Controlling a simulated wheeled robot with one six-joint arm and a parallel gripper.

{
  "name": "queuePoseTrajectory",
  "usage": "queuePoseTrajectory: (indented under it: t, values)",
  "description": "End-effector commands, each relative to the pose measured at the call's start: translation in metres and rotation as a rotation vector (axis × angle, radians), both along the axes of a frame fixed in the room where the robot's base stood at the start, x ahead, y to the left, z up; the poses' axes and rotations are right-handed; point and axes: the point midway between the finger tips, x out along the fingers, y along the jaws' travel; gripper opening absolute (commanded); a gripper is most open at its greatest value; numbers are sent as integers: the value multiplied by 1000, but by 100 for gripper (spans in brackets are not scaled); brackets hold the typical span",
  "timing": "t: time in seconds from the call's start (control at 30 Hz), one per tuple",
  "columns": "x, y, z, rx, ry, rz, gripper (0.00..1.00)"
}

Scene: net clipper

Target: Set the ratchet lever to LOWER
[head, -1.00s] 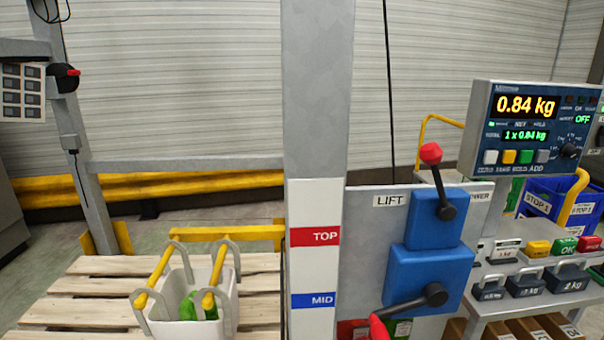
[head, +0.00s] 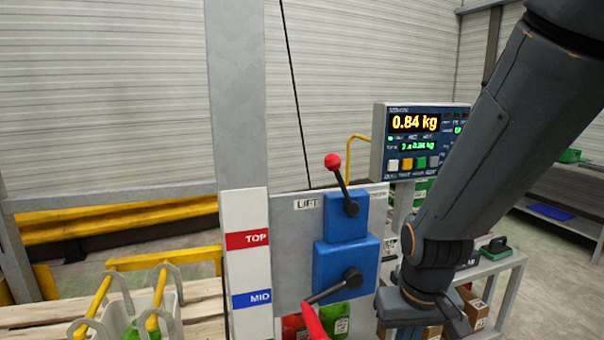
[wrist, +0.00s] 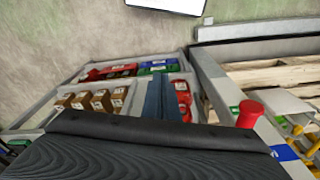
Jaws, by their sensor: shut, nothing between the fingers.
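The ratchet lever (head: 342,182), a dark arm with a red ball knob, sits on the upper blue box (head: 347,222) of the grey panel. It tilts up and left, toward the LIFT label (head: 307,203); the label on its right is partly cut off by the knob side and too small to read. A second lever (head: 332,290) with a red grip points down-left from the lower blue box (head: 330,262). My gripper fills the bottom of the wrist view (wrist: 150,150), shut and empty. In the head view it is low, right of the panel, apart from the ratchet lever.
A grey post with TOP and MID marks (head: 247,270) stands left of the panel. A scale display (head: 420,140) is behind, at the right. Cartons (wrist: 100,100) and bins show below my gripper.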

Motion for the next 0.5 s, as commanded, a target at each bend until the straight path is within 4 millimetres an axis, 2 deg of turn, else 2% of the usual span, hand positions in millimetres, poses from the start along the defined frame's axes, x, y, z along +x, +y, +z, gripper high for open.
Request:
queuePoseTrajectory:
  t: [0.17,0.27,0.37,0.5]
  values:
    - [-2,6,-2,-14,25,37,0]
    - [-8,18,-5,-62,87,131,0]
    - [-16,28,-6,-168,179,273,0]
    - [-13,33,8,-419,285,484,0]
